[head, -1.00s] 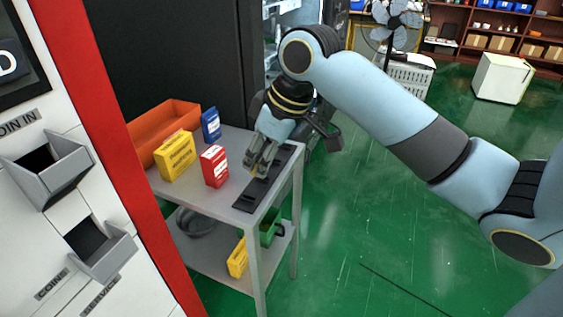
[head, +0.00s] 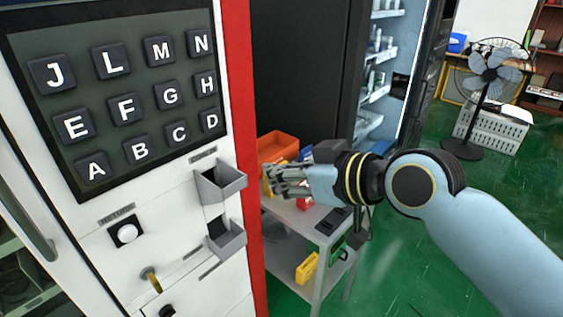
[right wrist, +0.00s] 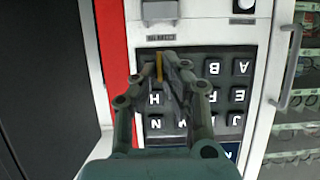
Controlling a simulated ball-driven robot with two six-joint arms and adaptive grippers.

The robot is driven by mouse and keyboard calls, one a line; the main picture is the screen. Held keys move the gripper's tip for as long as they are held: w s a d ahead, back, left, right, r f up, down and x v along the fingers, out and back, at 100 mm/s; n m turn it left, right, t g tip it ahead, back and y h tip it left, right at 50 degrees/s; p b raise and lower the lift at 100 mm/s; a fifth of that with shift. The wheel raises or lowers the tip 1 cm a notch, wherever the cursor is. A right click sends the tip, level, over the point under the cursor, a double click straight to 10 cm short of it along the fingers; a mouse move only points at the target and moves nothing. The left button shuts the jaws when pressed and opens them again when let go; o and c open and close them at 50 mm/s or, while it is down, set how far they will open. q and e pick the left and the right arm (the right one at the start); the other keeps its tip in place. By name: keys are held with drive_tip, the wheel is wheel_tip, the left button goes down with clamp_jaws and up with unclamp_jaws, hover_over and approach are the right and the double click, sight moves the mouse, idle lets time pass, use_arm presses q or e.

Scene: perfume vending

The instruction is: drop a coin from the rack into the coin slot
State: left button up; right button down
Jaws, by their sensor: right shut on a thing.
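My right gripper (head: 272,179) is beside the red edge of the vending machine, to the right of the coin-in slot's grey box (head: 222,184) and apart from it in the head view. In the right wrist view its fingers (right wrist: 170,62) are shut on a thin golden coin (right wrist: 159,67), seen edge-on between the tips. The slot box (right wrist: 160,11) shows upside down at the top of that view, beyond the fingertips. The dark coin rack (head: 334,220) lies on the cart's top, below my right wrist. My left gripper is not in view.
A second grey box (head: 226,238) sits below the slot. The letter keypad (head: 125,95) and a round white button (head: 127,233) are on the machine's front. The cart bears an orange bin (head: 278,146) and small boxes, partly hidden by my gripper. A fan (head: 489,75) stands far right.

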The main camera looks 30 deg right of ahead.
drive_tip(key=b, duration=0.7)
hover_over(233, 189)
wheel_tip(233, 189, down, 4)
drive_tip(key=f, duration=0.1)
use_arm(q)
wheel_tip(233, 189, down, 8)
drive_tip(key=b, duration=0.1)
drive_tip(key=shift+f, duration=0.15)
use_arm(e)
drive_tip(key=shift+w+d+f, duration=0.1)
drive_tip(key=shift+w+f, duration=0.45)
drive_tip(key=shift+w, duration=0.1)
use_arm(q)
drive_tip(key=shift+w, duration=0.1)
use_arm(e)
drive_tip(key=c, duration=1.4)
unclamp_jaws()
drive_tip(key=shift+f, duration=0.15)
drive_tip(key=shift+s, duration=0.15)
drive_tip(key=shift+s+d, duration=0.15)
drive_tip(key=shift+s, duration=0.1)
drive_tip(key=v, duration=1.1)
drive_tip(key=shift+s+d+r, duration=0.1)
drive_tip(key=shift+r, duration=0.15)
